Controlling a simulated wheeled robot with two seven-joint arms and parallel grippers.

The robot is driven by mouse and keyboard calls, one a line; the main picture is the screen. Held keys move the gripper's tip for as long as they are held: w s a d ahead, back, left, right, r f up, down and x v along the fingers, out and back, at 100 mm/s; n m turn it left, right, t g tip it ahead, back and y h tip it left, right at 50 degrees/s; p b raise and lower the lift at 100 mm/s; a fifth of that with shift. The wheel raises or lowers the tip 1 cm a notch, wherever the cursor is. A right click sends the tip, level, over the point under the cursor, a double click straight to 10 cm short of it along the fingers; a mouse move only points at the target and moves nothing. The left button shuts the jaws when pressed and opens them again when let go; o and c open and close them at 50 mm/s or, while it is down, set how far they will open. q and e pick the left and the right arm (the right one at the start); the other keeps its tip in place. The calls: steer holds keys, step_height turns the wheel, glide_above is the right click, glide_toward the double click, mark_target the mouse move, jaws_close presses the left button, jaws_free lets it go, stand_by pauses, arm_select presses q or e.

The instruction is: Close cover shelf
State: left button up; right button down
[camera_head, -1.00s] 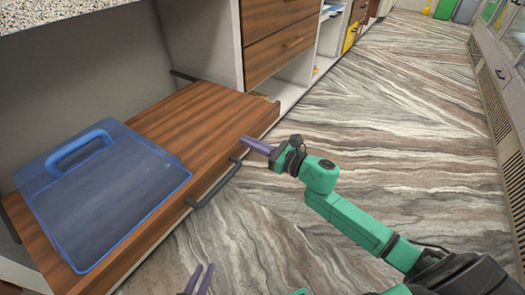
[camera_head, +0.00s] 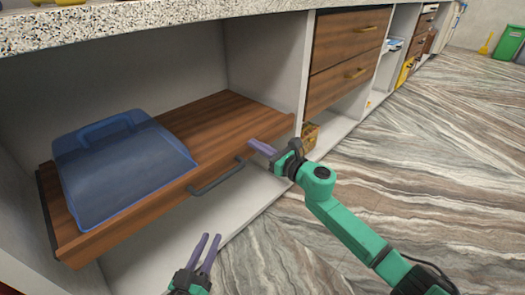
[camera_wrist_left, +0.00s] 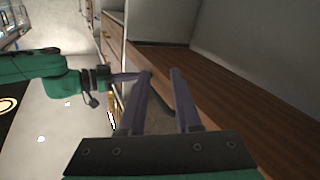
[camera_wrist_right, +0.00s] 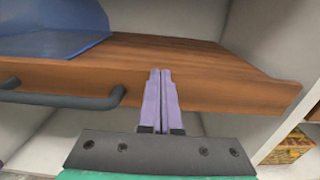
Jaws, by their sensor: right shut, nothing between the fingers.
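The wooden pull-out shelf (camera_head: 225,120) sits in the cabinet under the stone counter, with a dark bar handle (camera_head: 215,178) on its front. It is largely inside the cabinet; I cannot tell exactly how far its front stands out. A translucent blue cover (camera_head: 125,175) with a top handle rests on its left part. My right gripper (camera_head: 252,144) is shut and empty, its tips at the shelf's front board, right of the handle, seemingly against it. My left gripper (camera_head: 211,240) is open and empty, low in front of the shelf. The shelf also shows in the right wrist view (camera_wrist_right: 215,90).
Wooden drawers (camera_head: 345,62) with yellow handles stand right of the shelf, beyond a pale upright panel (camera_head: 298,85). A small patterned box (camera_head: 310,137) sits below them. The stone counter (camera_head: 200,12) overhangs above. The marbled floor (camera_head: 430,160) to the right is clear.

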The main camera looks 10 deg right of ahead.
arm_select(q)
steer(key=r, duration=0.1)
steer(key=w+r, duration=0.1)
steer(key=r+t, duration=0.1)
steer(key=shift+w+a+r, duration=0.1)
steer(key=shift+w+a, duration=0.1)
steer(key=shift+w, duration=0.15)
arm_select(e)
steer(key=shift+w+a+r, duration=0.3)
steer(key=shift+w, duration=0.25)
